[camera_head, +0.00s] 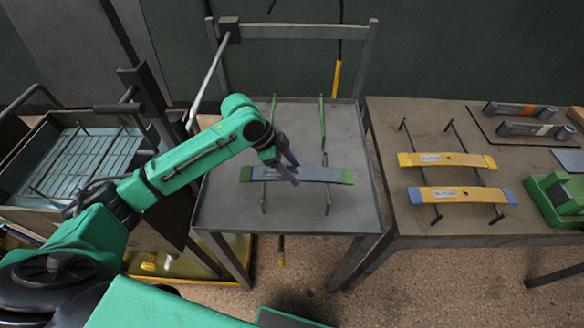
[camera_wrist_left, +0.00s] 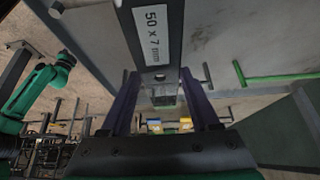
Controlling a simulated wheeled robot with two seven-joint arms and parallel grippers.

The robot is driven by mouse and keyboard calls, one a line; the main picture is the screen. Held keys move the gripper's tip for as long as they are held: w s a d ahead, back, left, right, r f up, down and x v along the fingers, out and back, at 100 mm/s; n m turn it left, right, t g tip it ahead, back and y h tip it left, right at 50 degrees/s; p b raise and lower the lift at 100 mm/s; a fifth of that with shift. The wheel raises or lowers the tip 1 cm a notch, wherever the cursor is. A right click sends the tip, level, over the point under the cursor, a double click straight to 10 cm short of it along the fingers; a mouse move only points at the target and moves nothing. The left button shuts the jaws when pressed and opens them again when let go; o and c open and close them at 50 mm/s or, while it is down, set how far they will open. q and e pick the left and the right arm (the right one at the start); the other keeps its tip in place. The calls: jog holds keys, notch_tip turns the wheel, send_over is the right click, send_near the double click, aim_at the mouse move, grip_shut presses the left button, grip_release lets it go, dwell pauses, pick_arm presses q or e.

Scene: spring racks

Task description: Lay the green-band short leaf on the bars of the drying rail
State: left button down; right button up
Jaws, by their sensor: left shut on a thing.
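The green-band short leaf (camera_head: 318,174) is a grey, slightly bowed strip with green ends and a white label. It lies crosswise over two bars (camera_head: 327,200) on the grey cart top, the bars green at the back and dark in front. My left gripper (camera_head: 289,169) is shut on the leaf near its middle. In the left wrist view the leaf (camera_wrist_left: 160,52) runs between the fingers, its label reading 50 x 7 mm. A green bar (camera_wrist_left: 268,78) shows there too. I cannot tell whether the leaf touches the bars. My right gripper is not in view.
On the right table, a yellow-banded leaf (camera_head: 466,160) and a blue-banded yellow leaf (camera_head: 463,195) lie across two dark bars. A green block (camera_head: 555,200) stands beside them. A wire-lined bin (camera_head: 75,160) is at left. The cart's front right top (camera_head: 355,212) is bare.

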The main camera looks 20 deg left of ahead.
pick_arm(q)
jog(key=shift+w+f, duration=0.15)
jog(key=shift+f, duration=0.2)
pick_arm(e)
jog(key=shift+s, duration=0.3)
pick_arm(q)
jog(key=shift+f, duration=0.35)
jog(key=shift+c, duration=0.6)
grip_release()
jog(key=shift+f, duration=0.1)
jog(key=shift+r, duration=0.3)
jog(key=p+v, duration=0.8)
jog(key=shift+d+r, duration=0.1)
jog(key=shift+d, duration=0.2)
jog(key=shift+a, duration=0.15)
jog(key=shift+f, duration=0.2)
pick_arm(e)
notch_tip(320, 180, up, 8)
